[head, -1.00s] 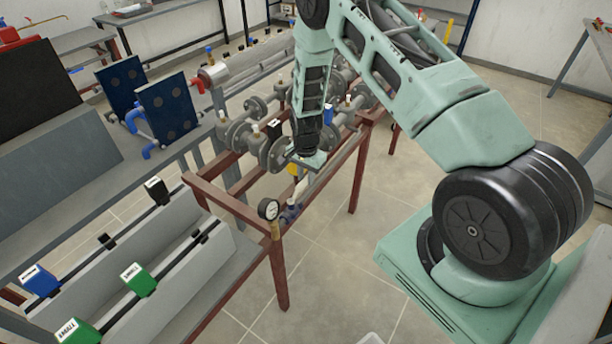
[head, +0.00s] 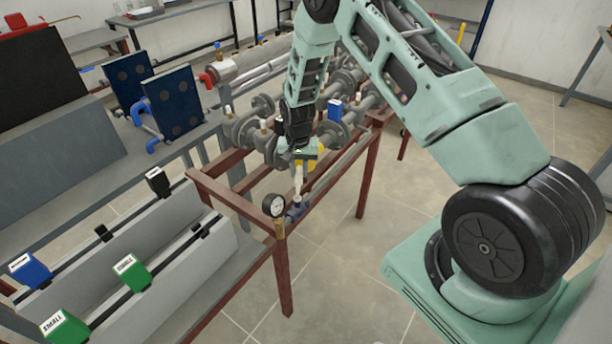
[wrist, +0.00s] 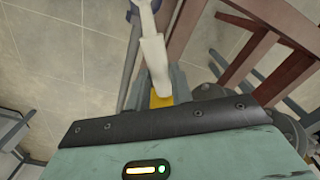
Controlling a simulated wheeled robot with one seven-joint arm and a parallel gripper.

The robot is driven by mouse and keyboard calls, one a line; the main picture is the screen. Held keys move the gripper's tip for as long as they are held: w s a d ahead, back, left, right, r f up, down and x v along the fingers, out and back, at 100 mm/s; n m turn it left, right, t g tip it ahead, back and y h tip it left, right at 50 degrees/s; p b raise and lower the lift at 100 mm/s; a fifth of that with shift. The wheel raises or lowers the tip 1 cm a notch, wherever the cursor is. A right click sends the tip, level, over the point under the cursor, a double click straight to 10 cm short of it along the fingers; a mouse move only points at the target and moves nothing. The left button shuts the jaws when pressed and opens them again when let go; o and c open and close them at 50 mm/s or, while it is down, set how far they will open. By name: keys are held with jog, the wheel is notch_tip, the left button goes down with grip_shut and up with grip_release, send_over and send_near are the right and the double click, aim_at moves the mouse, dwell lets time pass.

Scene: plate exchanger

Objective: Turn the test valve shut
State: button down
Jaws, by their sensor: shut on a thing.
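The test valve appears to be the small purple-blue valve (head: 297,210) on the pipe beside the pressure gauge. A white lever (head: 298,178) rises from its area to my gripper (head: 301,160). In the wrist view the white lever (wrist: 152,55) runs down between the grey fingers of my gripper (wrist: 154,85), which are shut on it. A yellow part (wrist: 160,101) shows behind the lever's near end. The exact contact of the fingertips is partly hidden in both views.
A round pressure gauge (head: 273,206) stands close to the left of the valve. The red-brown frame (head: 283,270) carries grey flanged pipes (head: 245,130) behind my gripper. A bench with green-tagged bars (head: 130,272) is at lower left. The tiled floor (head: 350,275) is open in front.

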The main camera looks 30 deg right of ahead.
jog(key=w+a+n+b, duration=0.1)
jog(key=a+n+b, duration=0.3)
jog(key=a+n, duration=0.4)
jog(key=shift+n, duration=1.8)
jog(key=shift+w+a, duration=0.1)
jog(key=c, duration=1.2)
grip_release()
jog(key=shift+r, duration=0.1)
notch_tip(320, 180, up, 17)
jog(key=b, duration=0.2)
jog(key=shift+r+b, duration=0.15)
jog(key=shift+b, duration=0.2)
